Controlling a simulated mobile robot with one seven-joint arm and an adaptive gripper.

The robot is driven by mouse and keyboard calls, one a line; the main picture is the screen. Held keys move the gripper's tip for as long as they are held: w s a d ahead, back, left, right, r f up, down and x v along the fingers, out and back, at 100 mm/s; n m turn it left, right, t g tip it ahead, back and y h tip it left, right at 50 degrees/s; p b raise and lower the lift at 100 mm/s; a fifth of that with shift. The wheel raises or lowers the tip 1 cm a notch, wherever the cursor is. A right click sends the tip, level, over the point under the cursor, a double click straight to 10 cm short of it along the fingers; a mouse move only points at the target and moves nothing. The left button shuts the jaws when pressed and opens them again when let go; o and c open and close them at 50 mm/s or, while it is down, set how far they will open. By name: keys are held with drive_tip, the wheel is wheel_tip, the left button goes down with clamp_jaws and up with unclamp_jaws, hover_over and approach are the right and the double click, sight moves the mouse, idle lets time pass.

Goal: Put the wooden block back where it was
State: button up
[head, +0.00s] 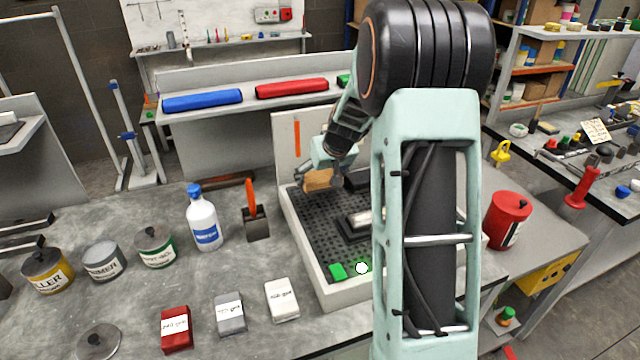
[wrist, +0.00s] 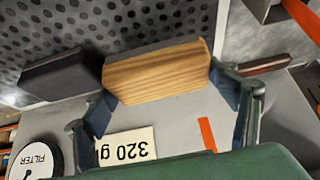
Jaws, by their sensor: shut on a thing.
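The wooden block (head: 318,180) is pale with visible grain; it fills the middle of the wrist view (wrist: 158,75). My gripper (head: 322,177) is shut on it, with one finger at each end of the block in the wrist view (wrist: 165,92). The block is at the back of a light-walled booth (head: 309,277) with a dark perforated floor (head: 318,216). I cannot tell whether it touches the floor or the back wall. A dark block (wrist: 63,74) lies beside it, to the left in the wrist view.
A red can (head: 507,220) stands right. My arm hides the booth's right side.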

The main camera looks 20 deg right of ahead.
sight(320, 186)
drive_tip(key=shift+w+a+f, duration=0.1)
drive_tip(key=shift+w+f, duration=0.1)
drive_tip(key=shift+f, duration=1.55)
drive_tip(key=shift+f, duration=0.1)
drive_tip(key=shift+f, duration=0.15)
drive_tip(key=o, duration=1.2)
